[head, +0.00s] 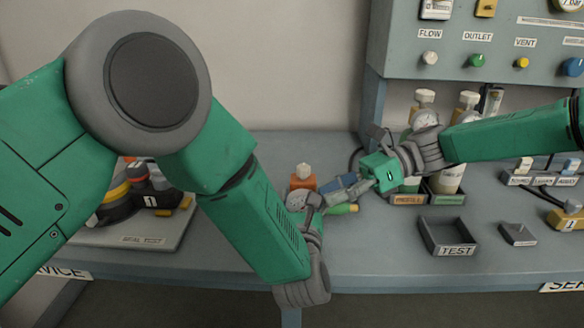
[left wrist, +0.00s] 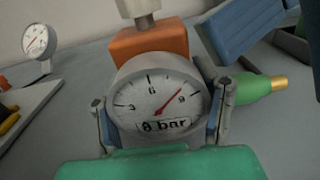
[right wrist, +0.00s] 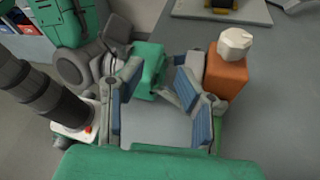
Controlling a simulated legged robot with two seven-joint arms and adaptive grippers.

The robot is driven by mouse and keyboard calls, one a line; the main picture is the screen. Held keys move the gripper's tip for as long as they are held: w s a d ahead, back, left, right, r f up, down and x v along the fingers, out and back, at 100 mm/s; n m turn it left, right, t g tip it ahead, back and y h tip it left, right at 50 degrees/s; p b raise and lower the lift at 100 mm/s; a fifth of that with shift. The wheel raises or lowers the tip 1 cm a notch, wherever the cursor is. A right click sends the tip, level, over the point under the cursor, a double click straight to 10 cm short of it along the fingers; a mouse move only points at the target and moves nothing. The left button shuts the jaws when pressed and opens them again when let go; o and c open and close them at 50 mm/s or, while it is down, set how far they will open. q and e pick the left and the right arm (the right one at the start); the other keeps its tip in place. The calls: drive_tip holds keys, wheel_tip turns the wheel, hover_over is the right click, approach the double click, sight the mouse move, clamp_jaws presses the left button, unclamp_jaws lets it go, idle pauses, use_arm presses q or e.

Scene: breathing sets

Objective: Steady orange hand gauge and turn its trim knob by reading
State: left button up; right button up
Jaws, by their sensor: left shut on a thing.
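The orange hand gauge stands in my left gripper (head: 310,208). Its orange body (head: 303,178) and pale knob (head: 303,169) show above the round dial (head: 297,200). In the left wrist view the fingers are shut on either side of the dial (left wrist: 158,100), marked "8 bar". The red needle points between 6 and 9. The knob (left wrist: 138,8) is cut off by the top edge.
An open grey TEST bin (head: 447,250) and a small grey block (head: 517,234) are on the bench to the right. Bottles (head: 450,180) stand behind my right gripper. A tray (head: 130,236) with dark and yellow parts is at left. A panel (head: 480,60) rises behind.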

sight(297, 168)
drive_tip(key=w+m+t+y, duration=0.1)
drive_tip(key=t, duration=0.2)
drive_tip(key=w+a+m+t+y, duration=0.1)
drive_tip(key=w+t, duration=0.1)
drive_tip(key=w+r+t+y, duration=0.1)
drive_tip(key=w+t, duration=0.1)
drive_tip(key=t, duration=0.1)
drive_tip(key=shift+a+r+m+t+y, duration=0.1)
drive_tip(key=shift+a+m+t+y, duration=0.05)
drive_tip(key=shift+m+t+y, duration=0.2)
drive_tip(key=x, duration=0.7)
drive_tip(key=shift+w, duration=0.1)
clamp_jaws()
